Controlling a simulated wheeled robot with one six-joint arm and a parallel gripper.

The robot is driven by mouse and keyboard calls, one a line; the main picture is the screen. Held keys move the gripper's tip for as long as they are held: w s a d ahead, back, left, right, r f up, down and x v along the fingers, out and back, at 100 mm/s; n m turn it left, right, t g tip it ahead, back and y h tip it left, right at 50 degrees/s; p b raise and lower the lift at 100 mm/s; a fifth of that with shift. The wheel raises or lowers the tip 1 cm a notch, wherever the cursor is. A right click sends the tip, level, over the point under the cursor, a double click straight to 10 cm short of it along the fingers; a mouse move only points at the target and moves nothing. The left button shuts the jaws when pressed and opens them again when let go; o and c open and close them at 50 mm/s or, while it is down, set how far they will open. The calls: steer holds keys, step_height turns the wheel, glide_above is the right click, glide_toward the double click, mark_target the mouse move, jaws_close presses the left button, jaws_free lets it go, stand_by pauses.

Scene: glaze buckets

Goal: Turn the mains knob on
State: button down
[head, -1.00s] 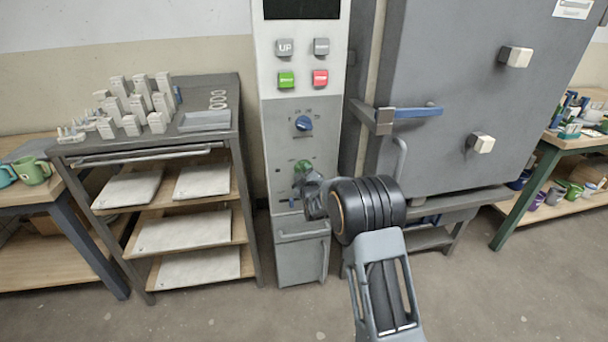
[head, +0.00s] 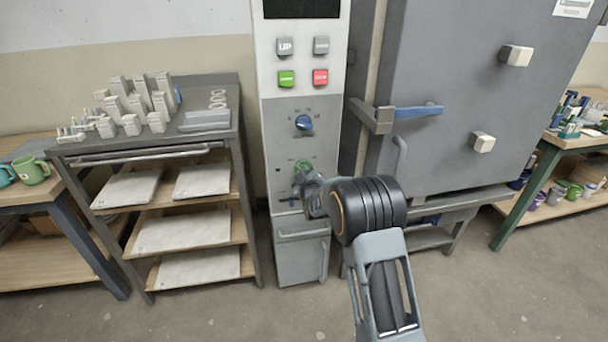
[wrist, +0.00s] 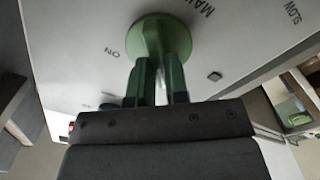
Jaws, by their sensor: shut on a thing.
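The green mains knob (head: 303,165) sits low on the grey control panel (head: 281,150), below a blue knob (head: 304,122). In the wrist view, the knob's round green base (wrist: 160,36) shows at the top centre. My two gripper fingers (wrist: 160,72) are shut on the knob. The lettering "ON" stands to the left of the knob in that view, and partly cut lettering starting "MA" is at its upper right. The exact angle of the knob's grip is hidden.
The big grey kiln door (head: 450,100) with a blue-handled latch (head: 415,112) is at the right. A shelf cart (head: 150,145) stands at the left. Open floor lies in front.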

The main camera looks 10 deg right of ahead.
steer(key=shift+d+m+b, duration=0.15)
steer(key=shift+m+b, duration=2.15)
steer(key=shift+m, duration=0.55)
steer(key=shift+d+m+b, duration=0.15)
steer(key=shift+m+b, duration=2.15)
steer(key=shift+m, duration=0.6)
steer(key=shift+d+m+b, duration=0.15)
steer(key=shift+m+b, duration=2.15)
steer(key=shift+m, duration=0.55)
steer(key=shift+r+m, duration=0.1)
steer(key=shift+m, duration=0.2)
steer(key=c, duration=1.1)
jaws_free()
steer(key=s+p, duration=0.2)
steer(key=s, duration=1.1)
steer(key=shift+s, duration=0.4)
